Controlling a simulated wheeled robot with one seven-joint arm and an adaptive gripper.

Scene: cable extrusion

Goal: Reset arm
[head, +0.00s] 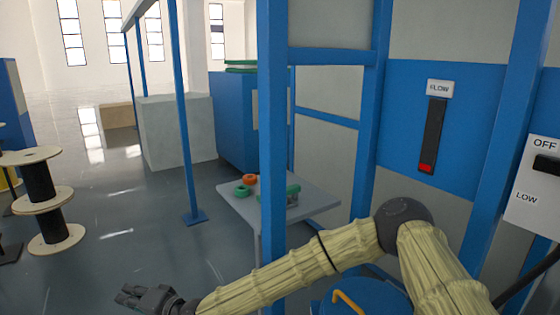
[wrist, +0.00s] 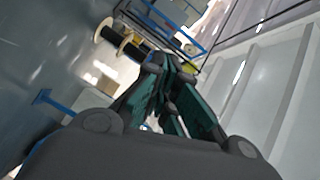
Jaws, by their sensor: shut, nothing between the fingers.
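My gripper (head: 143,297) is at the lower left of the head view, at the end of my arm, which reaches across the bottom of the picture. It is shut and empty, over the open grey floor. In the wrist view my gripper (wrist: 168,70) fills the middle, its dark and green fingers drawn together with nothing visible between them. The gripper touches nothing that I can see.
A blue post (head: 272,130) stands close behind my arm. A small grey table (head: 315,198) holds green and orange items. Wooden spools (head: 45,205) stand at the left. A FLOW slider (head: 432,135) and an OFF/LOW switch panel (head: 530,205) are at the right.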

